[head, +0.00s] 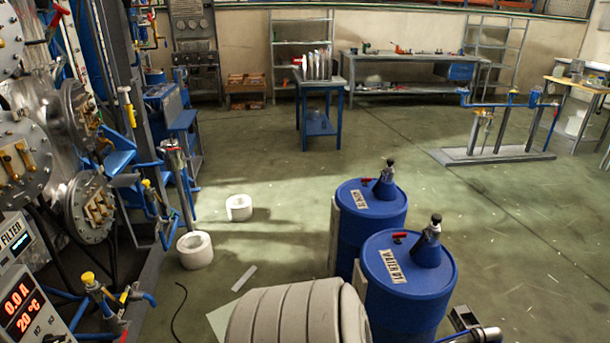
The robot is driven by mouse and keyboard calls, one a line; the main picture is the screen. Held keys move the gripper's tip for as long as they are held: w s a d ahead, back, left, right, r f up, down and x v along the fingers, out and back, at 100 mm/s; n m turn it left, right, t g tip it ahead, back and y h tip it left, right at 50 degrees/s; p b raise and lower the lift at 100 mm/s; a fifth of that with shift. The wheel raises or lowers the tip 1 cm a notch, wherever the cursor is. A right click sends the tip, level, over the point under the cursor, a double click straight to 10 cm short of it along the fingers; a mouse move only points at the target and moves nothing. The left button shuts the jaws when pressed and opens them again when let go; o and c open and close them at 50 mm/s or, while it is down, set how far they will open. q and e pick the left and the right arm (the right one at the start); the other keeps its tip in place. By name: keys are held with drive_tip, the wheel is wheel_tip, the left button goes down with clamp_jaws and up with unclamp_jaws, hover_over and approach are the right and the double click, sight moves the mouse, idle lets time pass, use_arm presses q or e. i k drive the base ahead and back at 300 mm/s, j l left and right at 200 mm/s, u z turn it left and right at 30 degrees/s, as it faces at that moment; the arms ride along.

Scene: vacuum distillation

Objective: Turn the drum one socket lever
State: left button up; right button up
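Drum one (405,290) is the blue drum in front, with a label that seems to read "WATER 01". A blue cone-shaped socket with a black cap (428,248) stands on its lid. A small red lever (399,236) lies on the lid, left of the cone. What seems to be my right gripper (465,319) shows at the bottom edge, right of the drum and apart from the lever. My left gripper is not in view.
A second blue drum (371,213) with a similar cone and red lever stands just behind. A large grey ribbed shape (295,318) fills the bottom middle, left of drum one. Pipework and gauges (85,205) line the left. Floor to the right is open.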

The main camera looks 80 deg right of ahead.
sight(414, 247)
drive_tip(key=z, duration=1.75)
drive_tip(key=i+z, duration=0.2)
drive_tip(key=z, duration=1.45)
drive_tip(key=i+j+z, duration=0.1)
drive_tip(key=j, duration=0.3)
drive_tip(key=i+j+z, duration=0.1)
drive_tip(key=i+j, duration=0.2)
drive_tip(key=j, duration=0.05)
